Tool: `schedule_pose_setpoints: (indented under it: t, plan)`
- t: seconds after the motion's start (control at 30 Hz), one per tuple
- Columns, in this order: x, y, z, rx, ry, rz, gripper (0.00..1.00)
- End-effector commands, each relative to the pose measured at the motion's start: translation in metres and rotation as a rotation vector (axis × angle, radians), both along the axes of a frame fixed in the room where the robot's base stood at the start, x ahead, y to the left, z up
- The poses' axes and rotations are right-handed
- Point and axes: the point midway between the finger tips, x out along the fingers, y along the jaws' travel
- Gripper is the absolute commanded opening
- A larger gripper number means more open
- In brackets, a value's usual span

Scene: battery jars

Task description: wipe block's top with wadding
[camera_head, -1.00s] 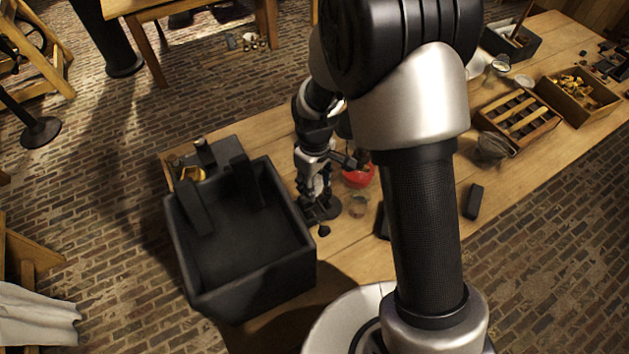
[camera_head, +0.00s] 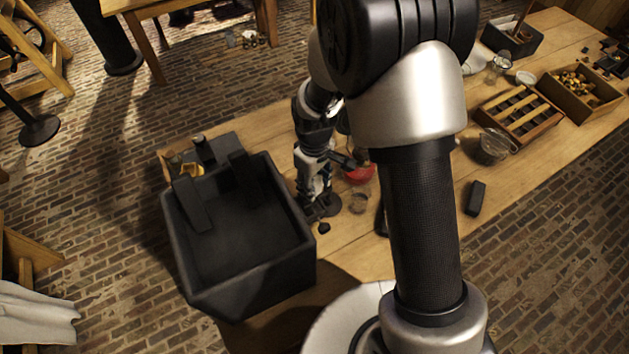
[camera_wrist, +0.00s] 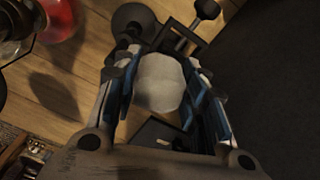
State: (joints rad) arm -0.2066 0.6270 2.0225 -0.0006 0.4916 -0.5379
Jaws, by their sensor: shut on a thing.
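My gripper (camera_wrist: 160,68) is shut on a pale, whitish wad of wadding (camera_wrist: 157,86), which sits between its two fingers in the wrist view. In the head view my gripper (camera_head: 317,198) points down over the table, just right of a large dark tub, and the wadding cannot be made out there. A dark piece with a pale edge (camera_wrist: 158,134) lies below the wadding in the wrist view; I cannot tell whether it is the block. A dark oblong block (camera_head: 475,198) lies apart on the table to the right.
The open dark tub (camera_head: 297,262) stands close left of my gripper. A stand with a round dark base (camera_wrist: 133,18) and a black knob (camera_wrist: 207,9) is close to the fingers. A red vessel (camera_head: 359,175) and a small glass (camera_head: 358,203) are just right. Slotted trays (camera_head: 519,113) stand farther right.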

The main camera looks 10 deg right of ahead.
Motion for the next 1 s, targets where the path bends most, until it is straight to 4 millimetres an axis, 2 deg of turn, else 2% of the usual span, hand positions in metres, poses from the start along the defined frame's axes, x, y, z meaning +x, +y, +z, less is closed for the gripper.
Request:
schedule_pose_setpoints:
  t: [0.53,0.77,0.93,1.0]
  plan:
    - [-0.015,0.036,0.002,0.0,0.0,0.002,0.2]
    - [-0.015,0.035,-0.001,0.0,0.0,0.0,0.2]
    - [-0.011,0.024,-0.003,-0.001,0.001,-0.003,0.2]
    - [-0.009,0.018,-0.004,-0.001,0.001,-0.002,0.17]
